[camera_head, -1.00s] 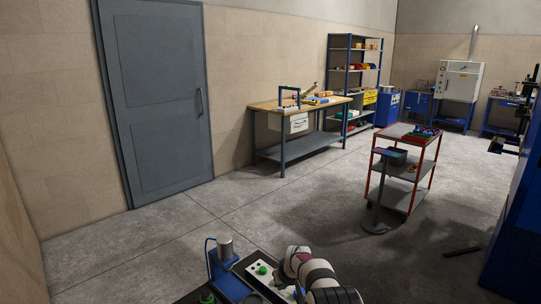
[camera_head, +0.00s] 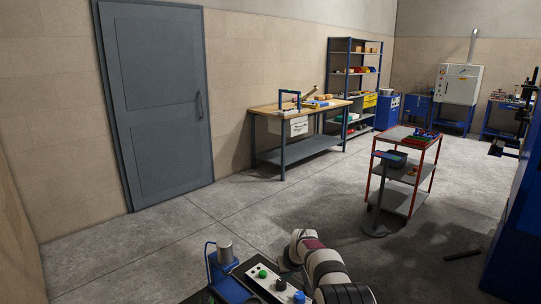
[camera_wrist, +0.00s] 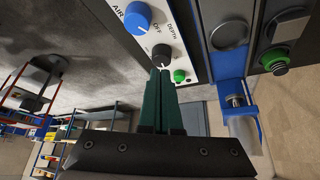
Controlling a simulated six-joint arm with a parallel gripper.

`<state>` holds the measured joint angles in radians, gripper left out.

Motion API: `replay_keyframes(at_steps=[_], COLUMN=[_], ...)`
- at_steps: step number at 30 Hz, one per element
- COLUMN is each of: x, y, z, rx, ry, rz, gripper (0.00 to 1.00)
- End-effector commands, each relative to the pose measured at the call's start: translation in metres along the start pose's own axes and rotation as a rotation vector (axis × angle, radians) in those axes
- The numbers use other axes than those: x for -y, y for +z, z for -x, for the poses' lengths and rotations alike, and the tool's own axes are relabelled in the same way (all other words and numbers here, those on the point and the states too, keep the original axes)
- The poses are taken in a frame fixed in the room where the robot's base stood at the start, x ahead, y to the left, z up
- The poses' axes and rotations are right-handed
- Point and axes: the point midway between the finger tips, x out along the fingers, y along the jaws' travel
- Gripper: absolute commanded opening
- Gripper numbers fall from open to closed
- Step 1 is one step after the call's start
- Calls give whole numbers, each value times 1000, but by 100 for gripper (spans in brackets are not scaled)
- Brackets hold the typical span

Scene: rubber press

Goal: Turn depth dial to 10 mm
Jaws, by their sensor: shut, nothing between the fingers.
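The control panel (camera_wrist: 190,30) fills the top middle of the wrist view. On it is the black depth dial (camera_wrist: 162,50), beside the printed word DEPTH, with a small white mark on its near edge. A larger blue air dial (camera_wrist: 138,17) and a green button (camera_wrist: 179,76) sit on either side. My gripper (camera_wrist: 160,72) is shut and empty, its green fingertips just short of the depth dial in the picture; I cannot tell if they touch. The dial's scale is too small to read. In the head view the panel (camera_head: 256,289) shows at the bottom, with the black dial (camera_head: 281,284).
A blue stand with a grey cylinder (camera_head: 224,251) rises left of the panel.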

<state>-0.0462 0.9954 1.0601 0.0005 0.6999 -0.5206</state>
Motion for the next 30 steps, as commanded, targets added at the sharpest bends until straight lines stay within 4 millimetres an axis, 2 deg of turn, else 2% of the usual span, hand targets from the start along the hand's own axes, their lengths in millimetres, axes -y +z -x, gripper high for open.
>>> replay_keyframes(at_steps=[6,12,30], x=[0,0,0], y=[18,27,24], z=[-33,-48,-50], rx=[2,1,-1], ry=[0,-1,0], rz=[-1,-1,0], gripper=[0,0,0])
